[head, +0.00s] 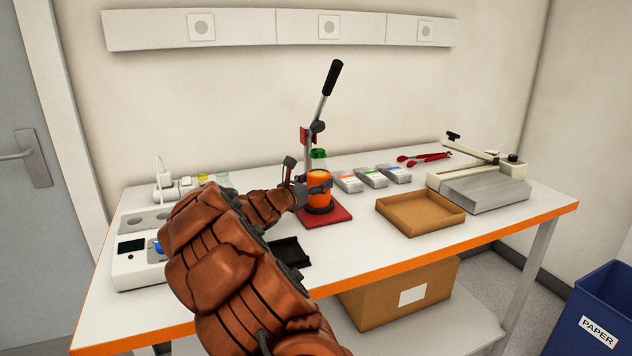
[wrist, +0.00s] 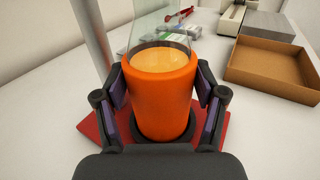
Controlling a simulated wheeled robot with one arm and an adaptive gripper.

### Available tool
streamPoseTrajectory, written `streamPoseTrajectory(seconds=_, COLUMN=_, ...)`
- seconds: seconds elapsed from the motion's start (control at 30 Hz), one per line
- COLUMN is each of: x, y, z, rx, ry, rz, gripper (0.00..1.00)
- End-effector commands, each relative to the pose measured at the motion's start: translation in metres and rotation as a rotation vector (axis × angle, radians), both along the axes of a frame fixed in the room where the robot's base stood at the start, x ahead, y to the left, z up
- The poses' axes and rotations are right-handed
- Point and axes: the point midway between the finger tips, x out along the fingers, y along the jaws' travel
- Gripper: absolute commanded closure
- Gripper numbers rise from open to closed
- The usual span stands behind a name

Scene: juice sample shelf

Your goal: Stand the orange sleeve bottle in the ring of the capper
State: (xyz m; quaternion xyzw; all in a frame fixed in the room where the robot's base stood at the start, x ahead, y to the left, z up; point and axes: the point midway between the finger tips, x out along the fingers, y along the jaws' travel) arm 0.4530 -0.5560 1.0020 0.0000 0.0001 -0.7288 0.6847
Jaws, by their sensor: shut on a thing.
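The orange sleeve bottle (head: 319,182) is upright over the red base (head: 338,216) of the capper, whose lever (head: 322,95) points up. My gripper (wrist: 162,84) is shut on the sleeve, one finger on each side. In the wrist view the bottle (wrist: 160,105) has clear glass above the sleeve and pale orange juice inside. The dark ring (head: 319,210) of the capper shows around the bottle's foot. The foot itself is hidden, so I cannot tell whether it rests fully down in the ring. Something green shows just above the bottle in the head view.
An open cardboard tray (head: 421,229) lies right of the capper, with several small labelled boxes (head: 371,178) behind. Red tongs (head: 424,158) and a grey device with a flat plate (head: 478,190) stand farther right. A white device (head: 136,271) is at left. The front right tabletop is clear.

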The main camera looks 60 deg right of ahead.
Motion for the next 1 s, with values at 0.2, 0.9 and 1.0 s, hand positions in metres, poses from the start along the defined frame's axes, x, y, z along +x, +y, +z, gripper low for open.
streamPoseTrajectory(seconds=0.2, x=0.000, y=0.000, z=0.000, rx=-0.002, ry=0.000, rz=0.000, gripper=0.77)
streamPoseTrajectory(seconds=0.9, x=0.001, y=0.004, z=-0.001, rx=0.000, ry=0.001, rz=0.001, gripper=0.00)
streamPoseTrajectory(seconds=1.0, x=0.002, y=0.014, z=-0.001, rx=0.000, ry=0.002, rz=0.002, gripper=0.00)
